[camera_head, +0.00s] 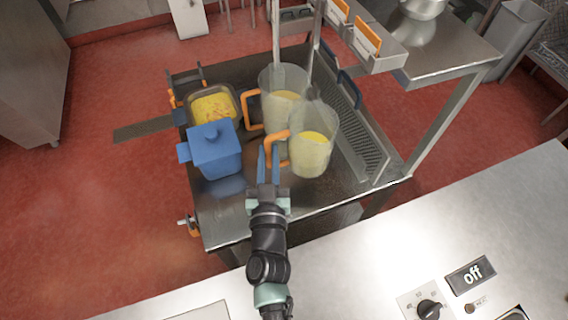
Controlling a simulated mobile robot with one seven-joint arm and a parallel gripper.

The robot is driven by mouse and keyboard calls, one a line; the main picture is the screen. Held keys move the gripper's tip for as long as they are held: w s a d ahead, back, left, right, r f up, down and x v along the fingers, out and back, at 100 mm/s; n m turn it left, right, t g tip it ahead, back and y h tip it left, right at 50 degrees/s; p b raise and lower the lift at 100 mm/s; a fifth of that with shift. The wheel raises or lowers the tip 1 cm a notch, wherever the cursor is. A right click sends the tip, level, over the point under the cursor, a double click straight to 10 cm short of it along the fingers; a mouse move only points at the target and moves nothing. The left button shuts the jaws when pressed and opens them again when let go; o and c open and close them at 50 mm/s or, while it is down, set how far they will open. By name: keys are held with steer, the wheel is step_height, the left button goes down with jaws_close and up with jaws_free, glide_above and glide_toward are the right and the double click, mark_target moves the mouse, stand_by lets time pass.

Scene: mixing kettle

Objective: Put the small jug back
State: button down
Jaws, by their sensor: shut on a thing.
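The nearer clear jug (312,155), which I take as the small jug, has an orange handle and yellow contents. It is upright over the right-middle of the metal cart top (245,206); I cannot tell whether its base touches. My gripper (268,158) reaches up from the front, its blue fingers shut on the jug's orange handle at the left side. A second clear jug (282,78) with an orange handle and yellow contents stands just behind, partly hidden by the nearer one.
A blue lidded container (215,158) stands left of my gripper. Behind it is a metal pan (234,92) of yellow food. A slatted metal rack (357,130) runs along the cart's right side. A steel counter (370,270) with a knob lies in front. The cart's front strip is clear.

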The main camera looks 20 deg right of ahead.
steer(key=shift+w+a+f, duration=0.1)
steer(key=shift+w+f, duration=0.1)
steer(key=shift+w, duration=0.05)
steer(key=shift+f+b, duration=2.65)
steer(key=shift+f, duration=2.15)
steer(key=c, duration=0.8)
jaws_free()
steer(key=shift+s+f, duration=0.1)
steer(key=shift+c, duration=0.2)
steer(key=b+v, duration=0.1)
steer(key=v, duration=1.1)
